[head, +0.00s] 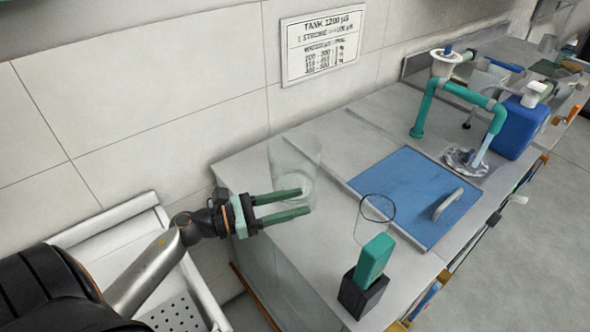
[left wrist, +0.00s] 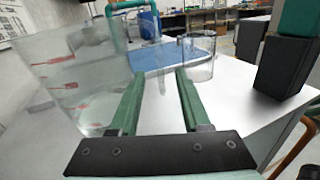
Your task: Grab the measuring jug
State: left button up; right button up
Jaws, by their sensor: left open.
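A clear measuring jug (head: 296,153) stands on the near left end of the grey counter. In the left wrist view the jug (left wrist: 72,75) is large at the left and carries red marks. My left gripper (head: 304,200) is open, its two green fingers level and pointing right over the counter. In the head view the fingers overlap the jug's lower part. In the left wrist view the jug is to the left of both fingers (left wrist: 160,74), and nothing is between them. I cannot tell whether a finger touches it. My right gripper is not in view.
A clear vessel with a dark rim (head: 378,208) stands further right, beside a black block with a teal top (head: 362,294). A blue panel with a handle (head: 410,190) lies behind. Teal pipework (head: 420,110) and a blue container (head: 522,128) stand farther back.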

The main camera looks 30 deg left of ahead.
aim_at(312, 198)
pick_arm(q)
jog(key=p+x, duration=0.1)
jog(key=x, duration=0.3)
jog(key=shift+w+d, duration=0.15)
jog(key=shift+c, duration=0.2)
grip_shut()
dwell(1.1)
